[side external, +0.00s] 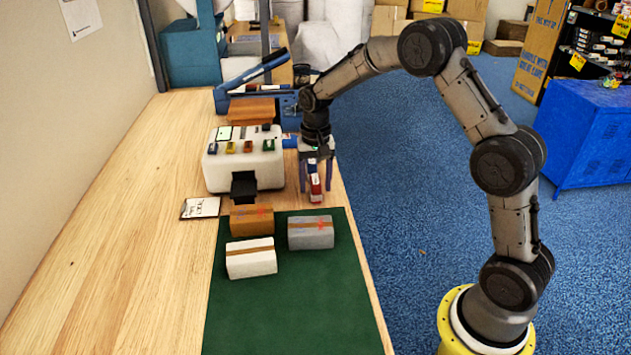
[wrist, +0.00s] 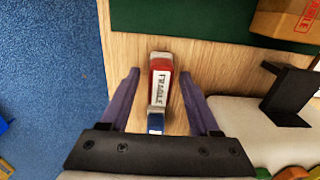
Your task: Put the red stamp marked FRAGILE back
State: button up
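The red stamp marked FRAGILE (wrist: 163,82) lies on the bare wood table, its white label facing up in the wrist view. It also shows in the side view (side external: 315,188), below my gripper (side external: 316,172). A blue piece (wrist: 155,123) sits at its near end; I cannot tell if it is part of the stamp. In the wrist view my gripper (wrist: 159,75) is open, with one finger on each side of the stamp and gaps between. A white rack (side external: 222,177) with several coloured stamps on top stands left of my gripper.
A black bracket (side external: 243,187) juts from the rack's front. Brown (side external: 251,220), white (side external: 251,258) and grey (side external: 311,232) parcels sit on the green mat (side external: 290,320). A card (side external: 201,207) lies left of them. A blue press (side external: 255,75) stands behind the rack.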

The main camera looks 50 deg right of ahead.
aim_at(315, 179)
notch_tip(315, 179, up, 11)
jog(key=s+a+r+n+t, duration=0.2)
jog(key=s+a+r, duration=0.1)
jog(key=s+r, duration=0.4)
jog(key=s+a+f+n+t, duration=0.1)
jog(key=s+a+n, duration=0.2)
jog(key=s, duration=0.8)
jog(key=s+a+f+n+t, duration=0.1)
jog(key=s+n, duration=0.3)
jog(key=s, duration=0.8)
jog(key=shift+a+t, duration=0.8)
jog(key=shift+a, duration=0.1)
